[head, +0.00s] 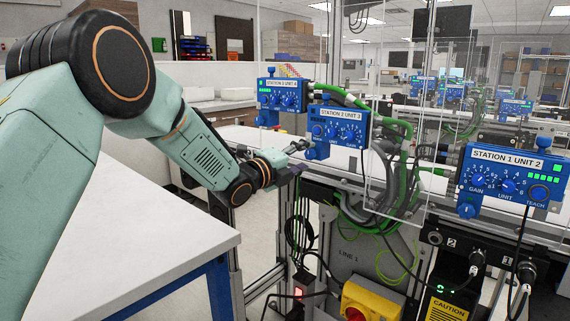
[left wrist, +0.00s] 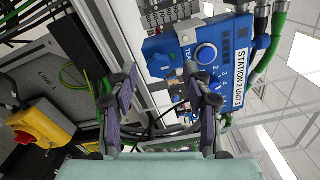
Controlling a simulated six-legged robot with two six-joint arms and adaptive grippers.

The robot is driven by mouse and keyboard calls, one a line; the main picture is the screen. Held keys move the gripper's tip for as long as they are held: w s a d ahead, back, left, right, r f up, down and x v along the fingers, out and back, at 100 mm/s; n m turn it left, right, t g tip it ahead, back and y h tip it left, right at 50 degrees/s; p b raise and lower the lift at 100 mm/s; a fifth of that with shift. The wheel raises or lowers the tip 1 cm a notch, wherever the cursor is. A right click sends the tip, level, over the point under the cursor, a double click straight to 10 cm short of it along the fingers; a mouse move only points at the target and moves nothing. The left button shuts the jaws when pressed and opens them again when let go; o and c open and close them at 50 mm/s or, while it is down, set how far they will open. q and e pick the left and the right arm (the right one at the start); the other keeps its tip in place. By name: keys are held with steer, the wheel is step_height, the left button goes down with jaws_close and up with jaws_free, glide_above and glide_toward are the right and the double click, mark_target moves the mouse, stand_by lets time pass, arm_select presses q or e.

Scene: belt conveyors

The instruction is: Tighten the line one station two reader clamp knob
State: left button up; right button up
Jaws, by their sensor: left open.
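The station two reader (head: 338,127) is a blue box with dials, labelled STATION 2, above the Line 1 frame. Its blue clamp knob (head: 317,152) sits under its lower left corner. In the left wrist view the reader (left wrist: 232,65) appears turned sideways, and the blue clamp part (left wrist: 158,68) is at its left edge. My left gripper (head: 297,160) is open and empty, just left of the clamp knob and apart from it. In the left wrist view its two fingers (left wrist: 170,86) stand wide apart, with the knob beyond them. My right gripper is not in view.
A STATION 1 UNIT 2 reader (head: 512,178) with its own knob is at right. Another blue reader (head: 282,95) stands behind. Green hoses (head: 400,165) run beside the station two reader. A yellow box (head: 370,302) is below. A white table (head: 130,235) is at left.

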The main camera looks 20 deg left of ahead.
arm_select(q)
steer(key=v, duration=1)
steer(key=shift+s, duration=0.3)
steer(key=shift+a, duration=0.1)
